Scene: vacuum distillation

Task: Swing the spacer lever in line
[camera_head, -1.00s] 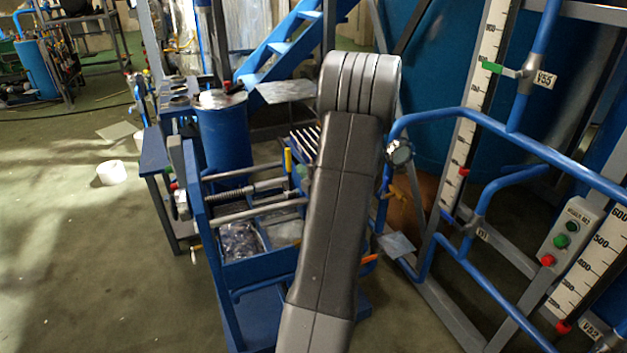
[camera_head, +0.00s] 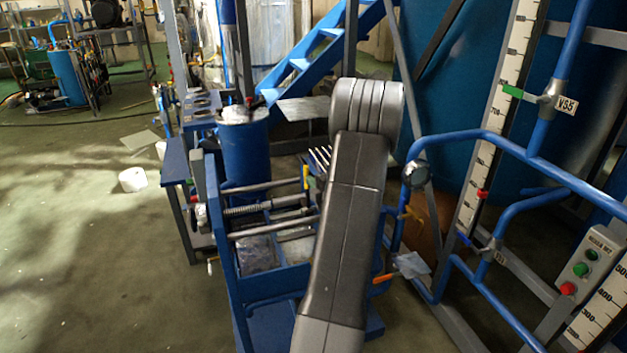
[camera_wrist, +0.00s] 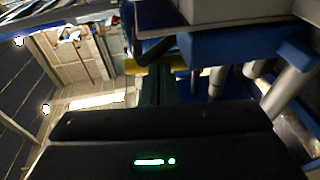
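A blue frame (camera_head: 228,275) with a threaded screw (camera_head: 255,210) and parallel grey rods stands in front of me in the head view. A small upright yellow-tipped lever (camera_head: 306,177) shows at the right end of the rods. It may be the spacer lever; I cannot tell for sure. In the wrist view a yellow piece (camera_wrist: 165,66) lies beside a dark curved bar, just past my gripper (camera_wrist: 165,132).
A blue cylinder (camera_head: 246,158) stands behind the frame. An orange handle (camera_head: 384,279) sticks out right of my arm. Blue pipe rails (camera_head: 480,137) and a scaled gauge (camera_head: 492,130) stand at the right. The floor at left is open, with a white roll (camera_head: 132,180).

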